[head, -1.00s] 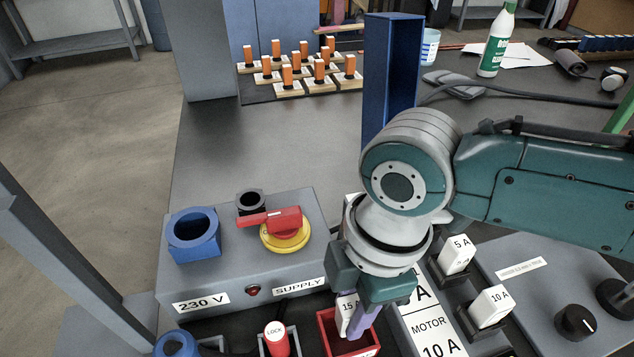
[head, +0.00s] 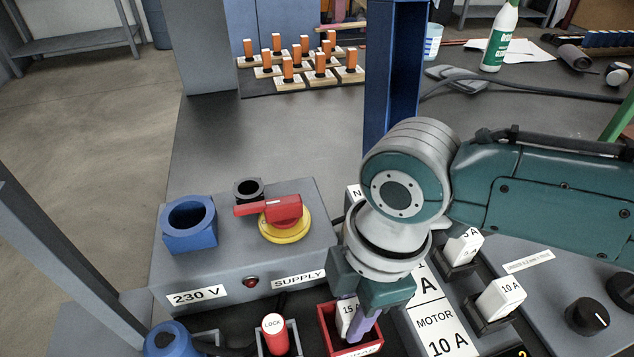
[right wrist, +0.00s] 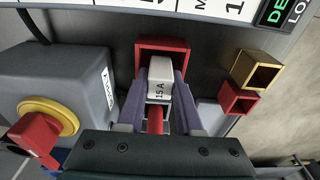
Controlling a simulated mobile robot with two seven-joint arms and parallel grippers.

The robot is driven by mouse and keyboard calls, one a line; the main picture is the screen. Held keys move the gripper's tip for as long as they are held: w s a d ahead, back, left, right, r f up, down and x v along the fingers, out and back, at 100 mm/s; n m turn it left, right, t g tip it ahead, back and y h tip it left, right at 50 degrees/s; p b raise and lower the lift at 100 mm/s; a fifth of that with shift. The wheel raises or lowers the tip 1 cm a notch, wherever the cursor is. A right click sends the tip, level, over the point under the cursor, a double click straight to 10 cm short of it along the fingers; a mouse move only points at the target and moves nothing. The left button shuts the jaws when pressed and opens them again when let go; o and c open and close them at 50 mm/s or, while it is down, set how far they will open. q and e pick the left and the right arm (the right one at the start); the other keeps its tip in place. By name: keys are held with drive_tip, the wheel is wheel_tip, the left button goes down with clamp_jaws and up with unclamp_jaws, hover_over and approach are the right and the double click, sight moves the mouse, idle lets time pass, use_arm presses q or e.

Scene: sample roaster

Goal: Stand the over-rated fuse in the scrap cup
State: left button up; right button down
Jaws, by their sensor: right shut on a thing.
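My right gripper (head: 358,318) is shut on the white fuse marked 15 A (head: 346,312), which also shows between the fingers in the right wrist view (right wrist: 160,78). The fuse looks upright, and its lower end is hidden by the cup and fingers. The red open-topped cup (head: 327,332) is around the fingertips in the head view; I cannot tell whether the fuse touches its floor. In the right wrist view the red cup (right wrist: 163,43) shows behind the fuse. My left gripper is not in view.
A 5 A fuse (head: 463,247) and a 10 A fuse (head: 501,297) stand in black holders to the right. The supply box (head: 245,265) with its red switch handle (head: 283,210) is left. A red LOCK piece (head: 274,334) stands beside the cup. A tall blue post (head: 393,70) rises behind.

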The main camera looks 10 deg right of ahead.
drive_tip(key=c, duration=1)
unclamp_jaws()
drive_tip(key=shift+f, duration=0.15)
drive_tip(key=shift+c, duration=0.2)
drive_tip(key=o, duration=0.5)
drive_tip(key=shift+o, duration=0.2)
drive_tip(key=r+p, duration=0.1)
drive_tip(key=r, duration=0.2)
drive_tip(key=r+p, duration=0.1)
drive_tip(key=r, duration=0.2)
drive_tip(key=d+r+p, duration=0.1)
drive_tip(key=r+p, duration=0.1)
drive_tip(key=r, duration=0.1)
drive_tip(key=shift+d+r, duration=0.1)
drive_tip(key=shift+r, duration=0.4)
